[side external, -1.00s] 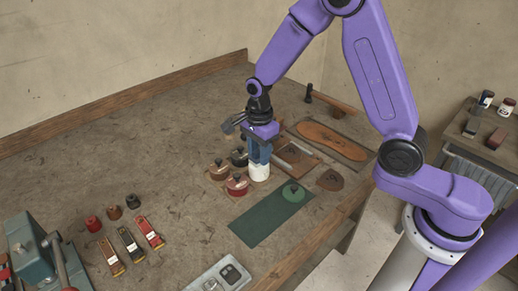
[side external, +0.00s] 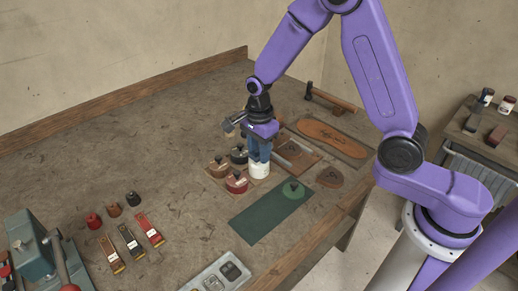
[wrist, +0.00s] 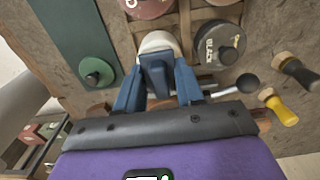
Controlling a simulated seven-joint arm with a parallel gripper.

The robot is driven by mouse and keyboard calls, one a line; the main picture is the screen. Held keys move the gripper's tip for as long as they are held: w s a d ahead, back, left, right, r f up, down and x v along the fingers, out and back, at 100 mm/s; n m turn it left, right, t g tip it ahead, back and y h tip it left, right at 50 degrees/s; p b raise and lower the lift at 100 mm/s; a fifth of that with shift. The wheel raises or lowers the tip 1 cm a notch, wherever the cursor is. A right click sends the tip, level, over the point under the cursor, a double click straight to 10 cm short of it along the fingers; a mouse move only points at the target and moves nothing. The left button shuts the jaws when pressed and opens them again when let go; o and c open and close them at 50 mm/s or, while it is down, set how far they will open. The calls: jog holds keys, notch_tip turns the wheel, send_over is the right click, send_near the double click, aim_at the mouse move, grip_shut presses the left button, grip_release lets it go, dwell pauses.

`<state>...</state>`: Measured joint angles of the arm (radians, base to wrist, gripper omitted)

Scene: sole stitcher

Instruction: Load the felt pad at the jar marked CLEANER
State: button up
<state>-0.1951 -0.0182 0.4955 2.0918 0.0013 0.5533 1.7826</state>
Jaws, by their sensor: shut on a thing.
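My gripper (side external: 259,150) points straight down at the jar rack. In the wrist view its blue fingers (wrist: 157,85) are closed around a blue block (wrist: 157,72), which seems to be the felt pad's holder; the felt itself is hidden. Right under it is a white round thing (side external: 259,171), at the near right of the rack; it also shows in the wrist view (wrist: 158,42). It looks like a white jar, probably the CLEANER one, but no label on it is readable. I cannot tell whether the pad touches its inside.
Beside it stand a red jar (side external: 237,183), a brown jar (side external: 218,167) and a jar marked BLACK (wrist: 220,42). A round green piece with a dark knob (side external: 294,189) sits on the green mat (side external: 262,217). A sole (side external: 330,139) lies behind.

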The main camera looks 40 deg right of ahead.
jog(key=shift+f, duration=0.4)
dwell(1.2)
jog(key=shift+r, duration=3.55)
jog(key=shift+d, duration=0.1)
jog(key=s+d+n, duration=0.3)
jog(key=d+n, duration=0.6)
jog(key=n, duration=0.9)
jog(key=shift+d+r, duration=0.15)
jog(key=shift+r, duration=0.15)
